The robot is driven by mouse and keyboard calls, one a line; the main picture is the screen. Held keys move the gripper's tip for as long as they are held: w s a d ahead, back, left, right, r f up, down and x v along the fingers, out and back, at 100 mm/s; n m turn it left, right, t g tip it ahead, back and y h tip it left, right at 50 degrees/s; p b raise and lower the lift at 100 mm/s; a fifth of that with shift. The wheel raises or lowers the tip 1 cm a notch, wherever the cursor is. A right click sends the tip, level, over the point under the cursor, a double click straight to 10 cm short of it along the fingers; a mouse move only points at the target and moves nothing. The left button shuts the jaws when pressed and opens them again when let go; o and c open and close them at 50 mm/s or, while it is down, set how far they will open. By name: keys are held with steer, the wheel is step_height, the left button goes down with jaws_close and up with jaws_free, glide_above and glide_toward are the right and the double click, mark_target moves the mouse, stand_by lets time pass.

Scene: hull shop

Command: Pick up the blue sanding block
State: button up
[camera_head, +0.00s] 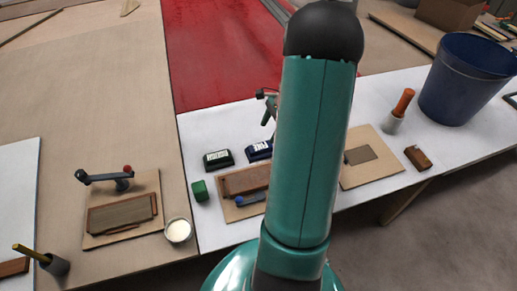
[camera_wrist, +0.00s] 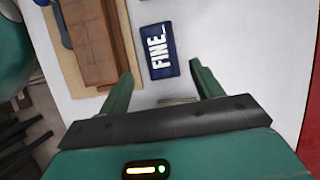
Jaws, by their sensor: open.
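The blue sanding block (camera_head: 259,150) lies on the white table top, with a white label on its upper face. In the wrist view the blue block (camera_wrist: 158,62) reads "FINE" and lies just beyond and between the fingertips of my gripper (camera_wrist: 160,73). My gripper is open, with nothing held; a finger shows on each side, apart from the block. In the head view my arm hides most of the gripper. A similar dark block (camera_head: 218,160) with a white label lies to the left of the blue one.
Close by are a board with brown wood (camera_head: 240,180) and a blue-handled tool (camera_head: 250,199), and a green cube (camera_head: 199,191). A white cup (camera_head: 178,230) stands left. A blue bucket (camera_head: 466,80) and brown block (camera_head: 418,158) are right.

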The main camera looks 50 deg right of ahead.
mark_target(261, 146)
steer(key=x, duration=0.5)
steer(key=shift+s+f, duration=0.1)
steer(key=shift+s, duration=0.05)
steer(key=x, duration=0.4)
steer(key=shift+a+f, duration=0.1)
steer(key=c, duration=0.8)
